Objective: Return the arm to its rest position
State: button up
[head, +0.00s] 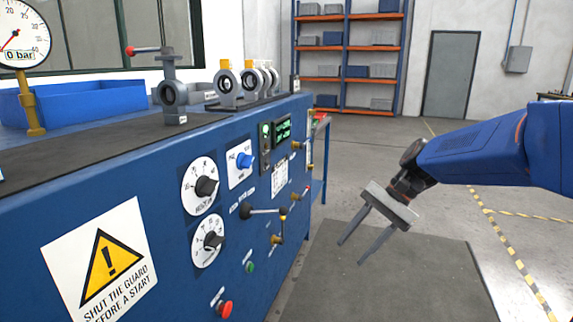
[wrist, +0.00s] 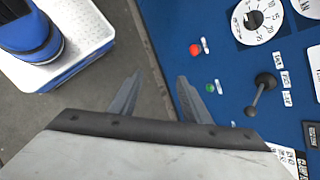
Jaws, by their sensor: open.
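My gripper (head: 351,252) is open and empty, in the free space to the right of the blue test bench (head: 120,200) in the head view. Its two fingers point down and to the left, apart from the bench. My blue arm reaches in from the right edge. In the wrist view, my gripper (wrist: 157,85) shows two dark fingers spread apart with nothing between them. The bench front (wrist: 200,30) lies beyond the right finger. A butterfly valve (head: 170,93) with a red-tipped lever stands on the bench top.
The bench front carries dials (head: 206,187), a black lever (head: 262,210), a green button (head: 250,267) and a red button (head: 224,309). A pressure gauge (head: 22,35) stands at left. Shelves (head: 346,60) and a door (head: 447,75) are at the back. The floor right of the bench is clear.

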jog(key=s+d+f+n+t+h, duration=0.3)
jog(key=s+d, duration=0.3)
jog(key=s, duration=0.4)
jog(key=s+d+f+n+t+h, duration=0.2)
jog(key=s+d+n+t+h, duration=0.1)
jog(key=s, duration=0.7)
jog(key=d+n+h, duration=0.1)
jog(key=d+n, duration=0.1)
jog(key=d, duration=0.1)
jog(key=shift+f+n+t, duration=0.3)
jog(key=shift+f+n, duration=0.1)
jog(key=shift+w, duration=0.1)
dwell(2.9)
